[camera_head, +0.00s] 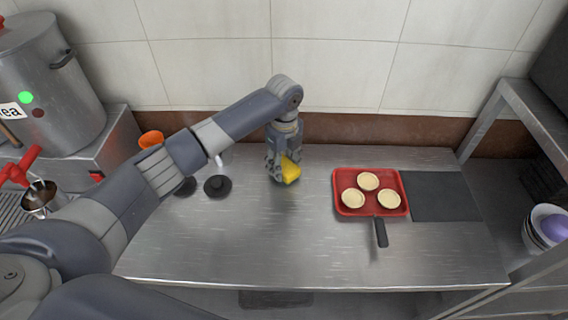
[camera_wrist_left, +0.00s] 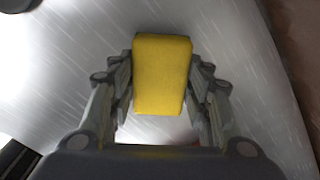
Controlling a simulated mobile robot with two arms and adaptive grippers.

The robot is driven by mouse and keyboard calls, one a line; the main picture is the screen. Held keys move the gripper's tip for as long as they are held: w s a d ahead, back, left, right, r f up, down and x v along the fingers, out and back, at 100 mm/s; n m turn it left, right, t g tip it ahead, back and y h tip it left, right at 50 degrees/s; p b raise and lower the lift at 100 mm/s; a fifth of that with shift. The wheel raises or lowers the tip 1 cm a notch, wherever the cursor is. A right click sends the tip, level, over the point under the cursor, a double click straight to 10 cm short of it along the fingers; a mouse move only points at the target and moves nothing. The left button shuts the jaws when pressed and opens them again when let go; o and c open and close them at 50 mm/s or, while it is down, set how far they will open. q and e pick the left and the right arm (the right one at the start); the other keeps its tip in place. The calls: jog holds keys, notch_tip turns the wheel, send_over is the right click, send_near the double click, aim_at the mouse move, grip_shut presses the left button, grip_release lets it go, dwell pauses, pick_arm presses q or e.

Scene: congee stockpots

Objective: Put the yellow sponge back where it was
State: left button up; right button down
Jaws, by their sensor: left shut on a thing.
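The yellow sponge (camera_head: 290,170) is held by my left gripper (camera_head: 283,174) over the back middle of the steel table. In the left wrist view the yellow sponge (camera_wrist_left: 162,74) sits between the two fingers of my left gripper (camera_wrist_left: 162,88), which press on its sides. Steel surface shows beyond it. Whether the sponge touches the table I cannot tell. My right gripper does not show.
A red tray-like pan (camera_head: 344,207) with several round pale pastries lies right of the gripper, beside a dark mat (camera_head: 440,196). A black round object (camera_head: 217,187) stands to the left. An orange bowl (camera_head: 151,139) is farther left. The table's front middle (camera_head: 290,245) is clear.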

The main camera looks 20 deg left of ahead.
aim_at(284, 164)
pick_arm(q)
jog(key=shift+f, duration=0.6)
jog(key=shift+f, duration=0.2)
jog(key=o, duration=1)
jog(key=shift+r, duration=0.1)
notch_tip(284, 164, up, 12)
jog(key=b, duration=0.1)
jog(key=shift+r+b, duration=0.15)
jog(key=shift+b, duration=0.2)
jog(key=shift+w, duration=0.1)
